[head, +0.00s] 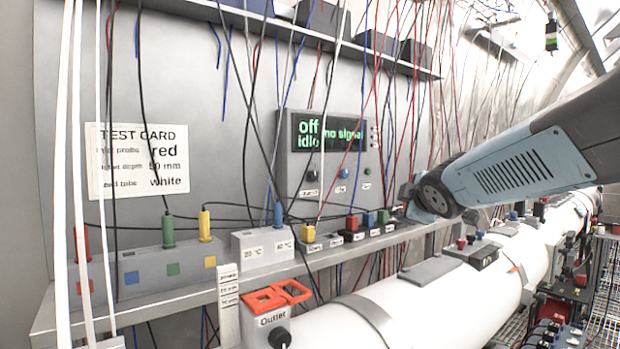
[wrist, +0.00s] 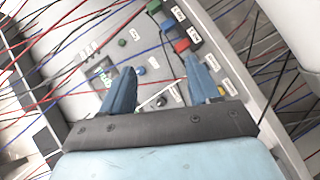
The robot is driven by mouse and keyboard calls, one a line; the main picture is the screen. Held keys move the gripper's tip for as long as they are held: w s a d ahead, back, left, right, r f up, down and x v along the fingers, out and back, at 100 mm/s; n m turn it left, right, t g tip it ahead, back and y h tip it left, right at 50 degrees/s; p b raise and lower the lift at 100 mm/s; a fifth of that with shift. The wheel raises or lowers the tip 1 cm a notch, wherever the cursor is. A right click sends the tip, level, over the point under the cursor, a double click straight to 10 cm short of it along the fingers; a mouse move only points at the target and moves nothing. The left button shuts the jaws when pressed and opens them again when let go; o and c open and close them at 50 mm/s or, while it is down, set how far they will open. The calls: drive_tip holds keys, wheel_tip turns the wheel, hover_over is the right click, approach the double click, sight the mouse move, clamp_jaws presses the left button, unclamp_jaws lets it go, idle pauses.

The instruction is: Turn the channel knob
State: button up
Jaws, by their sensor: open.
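The instrument panel (head: 285,160) is on the back wall, with a green display (head: 328,133) reading "off idle" and "no signal". Below it is a row of knobs: a black knob (head: 312,175), a blue knob (head: 343,172) and a small green knob (head: 366,171). Their labels are too small to read, so I cannot tell which is the channel knob. My gripper (wrist: 158,66) is open and empty, with its two blue fingers apart. In the wrist view the blue knob (wrist: 140,70) and black knob (wrist: 162,102) show beyond and between the fingers, apart from them.
Many thin cables hang in front of the panel. A shelf carries coloured blocks, including a red block (head: 351,223), and grey probe holders. A "TEST CARD" (head: 137,160) is on the wall at left. A white pipe (head: 400,300) with an orange-topped outlet box (head: 265,322) runs below.

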drive_tip(key=w+a+r+n+t+y, duration=0.2)
drive_tip(key=w+a+r+n+y, duration=0.15)
drive_tip(key=w+n, duration=0.35)
drive_tip(key=n+g+y, duration=0.1)
drive_tip(key=n+y, duration=0.6)
drive_tip(key=n, duration=0.4)
approach(315, 176)
drive_tip(key=x, duration=0.8)
drive_tip(key=shift+w+a, duration=0.15)
drive_tip(key=shift+w, duration=0.25)
